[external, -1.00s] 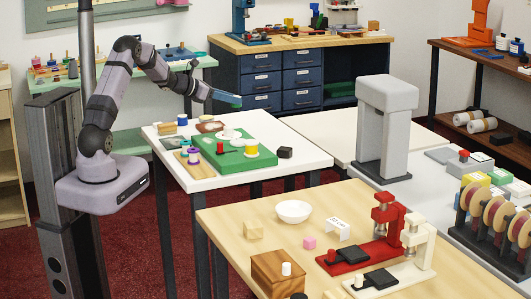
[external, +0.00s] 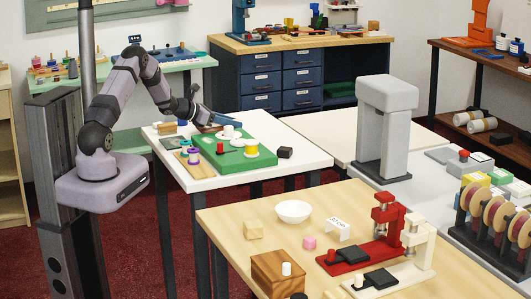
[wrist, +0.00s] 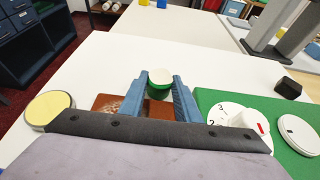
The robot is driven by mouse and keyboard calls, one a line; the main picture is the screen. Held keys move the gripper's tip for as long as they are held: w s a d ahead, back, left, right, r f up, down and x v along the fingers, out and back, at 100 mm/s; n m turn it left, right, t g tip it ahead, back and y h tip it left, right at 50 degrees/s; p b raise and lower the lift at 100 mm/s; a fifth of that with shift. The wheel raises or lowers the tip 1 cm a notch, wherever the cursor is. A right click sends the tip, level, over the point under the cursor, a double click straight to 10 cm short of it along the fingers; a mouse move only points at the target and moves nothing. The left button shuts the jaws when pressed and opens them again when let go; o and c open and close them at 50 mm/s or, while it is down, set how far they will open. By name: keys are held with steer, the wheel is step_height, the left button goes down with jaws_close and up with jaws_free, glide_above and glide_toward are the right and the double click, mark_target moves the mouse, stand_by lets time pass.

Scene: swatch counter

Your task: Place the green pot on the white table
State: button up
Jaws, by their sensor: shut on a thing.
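The green pot (wrist: 159,90), with a pale round top, is between the two blue fingers of my gripper (wrist: 159,95) in the wrist view. The gripper is shut on it. The white table (wrist: 95,60) spreads around and below it. In the external view my gripper (external: 228,128) is low over the back part of the white table (external: 305,152); the pot is hidden there. I cannot tell whether the pot touches the table.
A brown piece (wrist: 110,104) lies close by the fingers. A green mat (wrist: 215,95) with a white numbered dial (wrist: 232,118) is to the right, a black block (wrist: 288,88) beyond. A yellow-topped disc (wrist: 50,107) is at left. The table ahead is clear.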

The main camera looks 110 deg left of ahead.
steer(key=shift+f, duration=0.1)
steer(key=o, duration=1.2)
steer(key=shift+c, duration=0.2)
steer(key=shift+s+r, duration=0.1)
steer(key=shift+r, duration=0.1)
steer(key=b+v, duration=0.2)
steer(key=v, duration=1)
